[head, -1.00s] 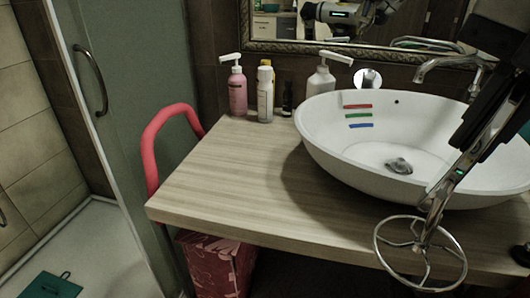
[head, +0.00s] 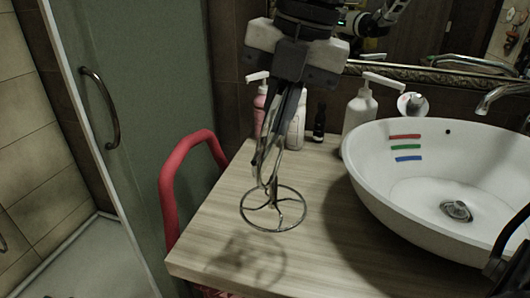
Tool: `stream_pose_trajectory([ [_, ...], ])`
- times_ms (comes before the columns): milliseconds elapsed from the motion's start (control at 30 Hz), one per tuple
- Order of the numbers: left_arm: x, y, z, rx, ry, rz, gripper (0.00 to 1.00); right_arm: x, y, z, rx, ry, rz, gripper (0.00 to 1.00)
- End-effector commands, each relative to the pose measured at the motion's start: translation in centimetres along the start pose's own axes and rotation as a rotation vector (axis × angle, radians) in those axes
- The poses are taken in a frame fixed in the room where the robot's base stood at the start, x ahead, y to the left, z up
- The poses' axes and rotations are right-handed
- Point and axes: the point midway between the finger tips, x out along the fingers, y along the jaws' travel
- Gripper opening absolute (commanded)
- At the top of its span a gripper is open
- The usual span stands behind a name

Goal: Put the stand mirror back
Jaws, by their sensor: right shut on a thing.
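The stand mirror (head: 273,208) is a thin metal piece, seen nearly edge-on, with a round wire base ring with spokes. My right gripper (head: 284,112) comes in from the top and is shut on the mirror's upper part, with the base hanging down. The base is above the left part of the wooden counter (head: 215,235); a shadow lies on the counter below and in front of it, so it looks raised. The fingers hide much of the upper mirror. My left gripper is not in view.
A white basin (head: 400,217) stands to the right. Behind the gripper are a pink bottle (head: 260,103), a small dark bottle (head: 319,122) and a white pump bottle (head: 359,115). A red rail (head: 170,190) borders the counter's left edge. The counter's front left is clear.

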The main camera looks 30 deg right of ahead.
Motion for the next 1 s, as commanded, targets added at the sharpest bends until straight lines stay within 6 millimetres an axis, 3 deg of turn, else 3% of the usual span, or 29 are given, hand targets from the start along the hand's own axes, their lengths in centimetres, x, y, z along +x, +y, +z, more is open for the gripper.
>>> stream_pose_trajectory([
  [100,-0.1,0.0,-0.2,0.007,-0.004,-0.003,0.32,2.0,0.7,2.5,0.002,0.006,-0.004,0.0],
  [333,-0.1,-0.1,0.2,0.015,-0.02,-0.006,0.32,5.7,1.0,5.2,0.0,0.002,0.0,0.0],
  [567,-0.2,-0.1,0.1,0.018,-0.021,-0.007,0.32,7.1,1.1,6.2,-0.001,0.001,0.0,0.0],
  [800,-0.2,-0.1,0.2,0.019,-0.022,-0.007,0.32,10.1,0.4,6.2,-0.002,0.001,0.001,0.0],
  [1000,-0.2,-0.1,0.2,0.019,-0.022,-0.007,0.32,10.1,0.5,6.2,-0.002,0.0,0.003,0.0],
])
